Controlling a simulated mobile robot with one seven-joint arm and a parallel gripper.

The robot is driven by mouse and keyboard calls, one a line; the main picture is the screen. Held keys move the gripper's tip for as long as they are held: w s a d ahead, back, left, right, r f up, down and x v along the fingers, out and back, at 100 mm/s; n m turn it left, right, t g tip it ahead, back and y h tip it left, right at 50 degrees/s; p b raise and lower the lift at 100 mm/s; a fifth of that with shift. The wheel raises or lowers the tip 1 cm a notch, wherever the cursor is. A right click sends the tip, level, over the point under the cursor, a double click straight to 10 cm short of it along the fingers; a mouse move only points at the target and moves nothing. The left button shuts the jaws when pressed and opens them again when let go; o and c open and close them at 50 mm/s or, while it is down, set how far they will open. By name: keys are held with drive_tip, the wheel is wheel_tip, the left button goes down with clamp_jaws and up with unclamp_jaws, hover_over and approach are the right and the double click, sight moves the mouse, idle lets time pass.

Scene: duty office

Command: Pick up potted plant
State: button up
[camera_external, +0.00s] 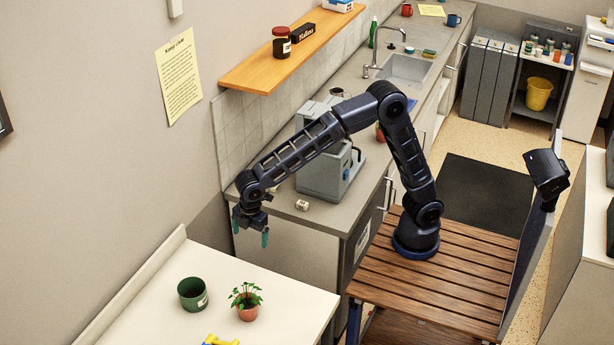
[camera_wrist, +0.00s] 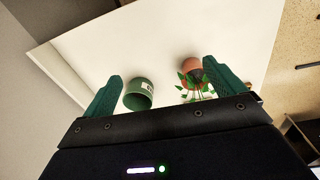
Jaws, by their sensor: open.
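The potted plant (camera_external: 246,301) has green leaves in a terracotta pot and stands upright on the white table, right of a green pot. It also shows in the wrist view (camera_wrist: 192,69), near the right fingertip, with its leaves partly overlapped by that finger. My gripper (camera_external: 250,225) is open and empty. It hangs pointing down, above and behind the plant, near the table's far end. In the wrist view my gripper (camera_wrist: 158,88) has its two green fingers spread wide, with nothing between them in contact.
A dark green pot (camera_external: 193,293) with a white label stands left of the plant; it also shows in the wrist view (camera_wrist: 139,94). A yellow object (camera_external: 219,341) lies at the front edge of the picture. The white table (camera_external: 140,310) is otherwise bare. A grey counter (camera_external: 335,213) with a coffee machine (camera_external: 325,170) stands behind.

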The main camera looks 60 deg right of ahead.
sight(247, 305)
drive_tip(key=s+a+f+n, duration=0.2)
drive_tip(key=a+f, duration=0.2)
drive_tip(key=a, duration=0.3)
drive_tip(key=s+a+f+n, duration=0.1)
drive_tip(key=s+a+f, duration=0.2)
drive_tip(key=a+f, duration=0.3)
drive_tip(key=shift+g, duration=0.3)
drive_tip(key=shift+s+a+f, duration=0.1)
drive_tip(key=shift+a+f, duration=0.1)
drive_tip(key=shift+f, duration=1.4)
drive_tip(key=shift+a+f, duration=0.25)
drive_tip(key=shift+f, duration=1.3)
drive_tip(key=shift+s+a+f, duration=0.1)
drive_tip(key=shift+a+f, duration=0.1)
drive_tip(key=shift+f, duration=1.4)
drive_tip(key=c, duration=1.4)
drive_tip(key=shift+o, duration=0.2)
drive_tip(key=shift+r, duration=0.1)
